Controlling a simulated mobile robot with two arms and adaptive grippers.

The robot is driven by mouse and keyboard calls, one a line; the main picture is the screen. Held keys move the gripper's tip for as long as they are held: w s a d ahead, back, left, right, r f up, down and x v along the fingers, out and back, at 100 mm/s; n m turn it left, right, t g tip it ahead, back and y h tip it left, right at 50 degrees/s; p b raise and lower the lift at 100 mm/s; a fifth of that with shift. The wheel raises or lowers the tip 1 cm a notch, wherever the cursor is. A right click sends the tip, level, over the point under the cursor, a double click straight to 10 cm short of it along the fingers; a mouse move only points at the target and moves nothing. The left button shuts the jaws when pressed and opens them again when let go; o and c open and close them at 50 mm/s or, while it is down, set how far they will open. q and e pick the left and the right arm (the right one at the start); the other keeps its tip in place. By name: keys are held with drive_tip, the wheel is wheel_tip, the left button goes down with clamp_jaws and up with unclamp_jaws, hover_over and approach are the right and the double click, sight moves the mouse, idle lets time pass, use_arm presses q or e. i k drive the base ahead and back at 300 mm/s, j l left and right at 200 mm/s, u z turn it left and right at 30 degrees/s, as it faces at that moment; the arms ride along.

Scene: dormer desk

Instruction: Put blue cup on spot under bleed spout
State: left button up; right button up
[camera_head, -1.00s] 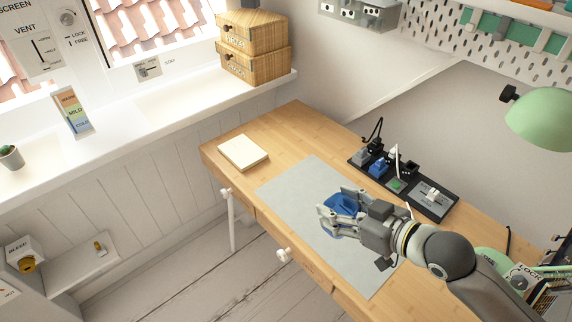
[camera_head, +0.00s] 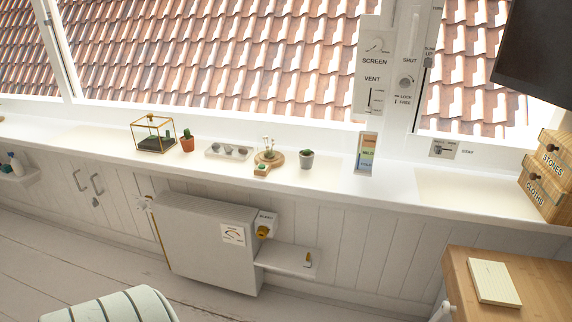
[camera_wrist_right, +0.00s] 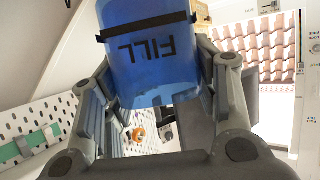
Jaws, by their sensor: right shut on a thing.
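The blue cup (camera_wrist_right: 150,72) fills the upper middle of the right wrist view, with a dark band and the word FILL upside down. My right gripper (camera_wrist_right: 155,80) is shut on it, one finger on each side. In the head view, the bleed spout (camera_head: 264,230) is a brass fitting under a white box marked BLEED, at the right end of a grey radiator. A white ledge (camera_head: 286,261) juts out below and right of the spout, with a small brass piece (camera_head: 308,259) near its far end. The cup and both grippers are outside the head view.
The radiator (camera_head: 205,240) stands against the panelled wall under the long white sill. The wooden desk (camera_head: 530,285) with a notepad (camera_head: 494,283) is at lower right. A pale striped seat (camera_head: 110,307) is at lower left. White floor shows between them.

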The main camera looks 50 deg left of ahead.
sight(267, 255)
drive_tip(key=u, duration=1.6)
